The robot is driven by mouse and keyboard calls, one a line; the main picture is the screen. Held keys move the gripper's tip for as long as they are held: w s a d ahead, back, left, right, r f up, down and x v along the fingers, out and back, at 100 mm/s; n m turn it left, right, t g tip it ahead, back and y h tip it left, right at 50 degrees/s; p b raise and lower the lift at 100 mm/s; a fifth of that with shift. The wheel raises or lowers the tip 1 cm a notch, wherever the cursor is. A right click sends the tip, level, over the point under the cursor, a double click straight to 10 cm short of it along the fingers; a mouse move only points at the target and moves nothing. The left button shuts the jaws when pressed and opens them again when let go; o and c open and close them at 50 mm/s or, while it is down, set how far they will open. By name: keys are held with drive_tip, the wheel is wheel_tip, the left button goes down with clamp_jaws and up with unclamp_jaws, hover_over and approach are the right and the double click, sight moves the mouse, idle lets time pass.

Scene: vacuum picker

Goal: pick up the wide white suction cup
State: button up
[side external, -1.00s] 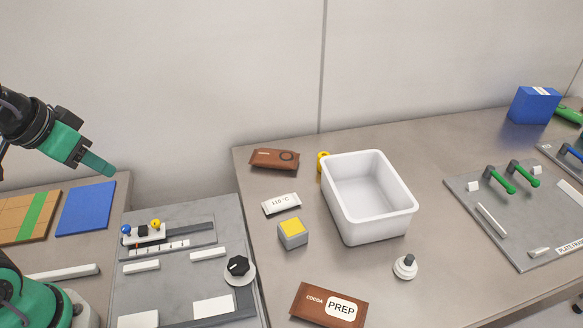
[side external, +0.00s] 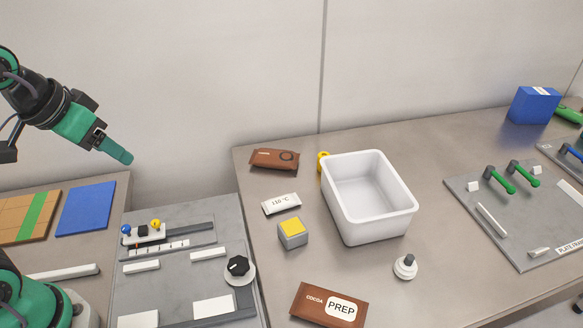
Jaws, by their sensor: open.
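The wide white suction cup (side external: 405,267) stands upright on the grey table, to the front right of the white bin. It has a broad round white base and a grey stem on top. My gripper (side external: 125,157) is in the air at the upper left, above the left bench and far from the cup. It is open, and nothing shows in it. Its fingers overlap from this side, so the gap between them is hidden.
A plate with green handles (side external: 490,222) is at right. Table around the cup is clear.

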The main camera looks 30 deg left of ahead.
drive_tip(key=w+d+r+g+h, duration=0.1)
drive_tip(key=w+d+r, duration=0.3)
drive_tip(key=w+d, duration=0.6)
drive_tip(key=g, duration=0.3)
hover_over(408, 256)
drive_tip(key=s+a, duration=0.1)
wheel_tip(408, 256, down, 20)
drive_tip(key=shift+w+f+m+h, duration=0.15)
drive_tip(key=shift+f+m+h, duration=0.2)
drive_tip(key=shift+f, duration=0.7)
drive_tip(key=shift+f, duration=0.1)
drive_tip(key=shift+x, duration=2.5)
drive_tip(key=shift+d, duration=0.1)
